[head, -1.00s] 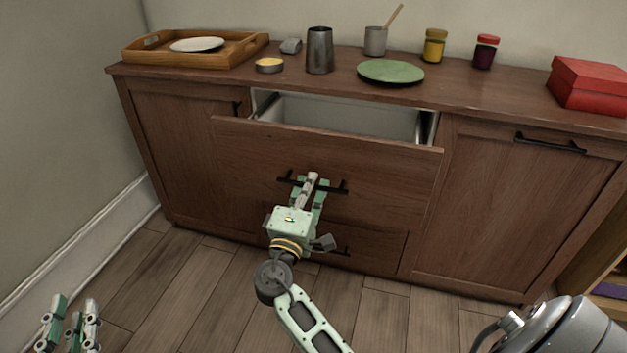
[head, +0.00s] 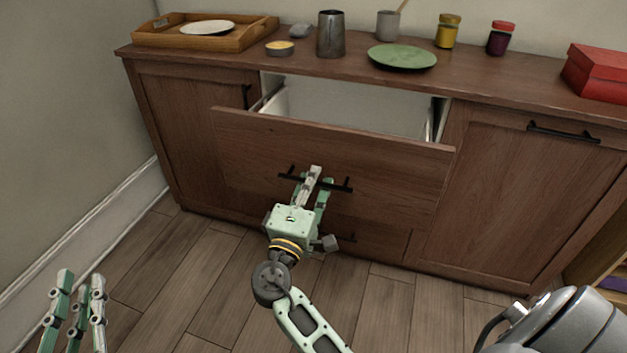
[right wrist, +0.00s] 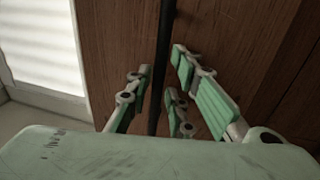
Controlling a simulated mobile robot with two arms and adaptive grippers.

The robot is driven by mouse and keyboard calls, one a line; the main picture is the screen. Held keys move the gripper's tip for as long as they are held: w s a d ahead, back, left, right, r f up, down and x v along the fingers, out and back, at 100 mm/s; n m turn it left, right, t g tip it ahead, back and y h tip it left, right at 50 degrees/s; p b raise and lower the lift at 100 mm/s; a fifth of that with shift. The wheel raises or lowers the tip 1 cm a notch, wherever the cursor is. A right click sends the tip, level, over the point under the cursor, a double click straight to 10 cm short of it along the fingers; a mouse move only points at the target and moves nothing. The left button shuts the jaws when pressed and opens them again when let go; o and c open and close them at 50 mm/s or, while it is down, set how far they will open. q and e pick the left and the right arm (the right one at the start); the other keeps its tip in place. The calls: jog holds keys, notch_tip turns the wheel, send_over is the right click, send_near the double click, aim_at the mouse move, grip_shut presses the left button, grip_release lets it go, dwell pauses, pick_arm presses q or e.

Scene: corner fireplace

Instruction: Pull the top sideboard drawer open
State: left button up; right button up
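The top drawer (head: 360,170) of the brown sideboard (head: 190,140) is partly pulled out, and its pale inside (head: 345,112) shows empty where visible. Its black bar handle (head: 340,186) is on the drawer front. My right gripper (head: 317,180) is at the handle, with its fingers on both sides of the bar. The right wrist view shows the dark handle (right wrist: 158,100) running between the closed-in fingers (right wrist: 162,80). My left gripper (head: 78,290) is at the lower left, empty with fingers apart, away from the sideboard.
On top stand a wooden tray (head: 150,40) with a plate, a metal cup (head: 331,35), a green plate (head: 402,57), jars (head: 447,31) and a red box (head: 600,75). A lower drawer (head: 385,245) is behind my right gripper. The floor in front is clear.

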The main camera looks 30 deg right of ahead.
jog(key=shift+o, duration=0.5)
jog(key=shift+r, duration=0.1)
jog(key=v, duration=1.2)
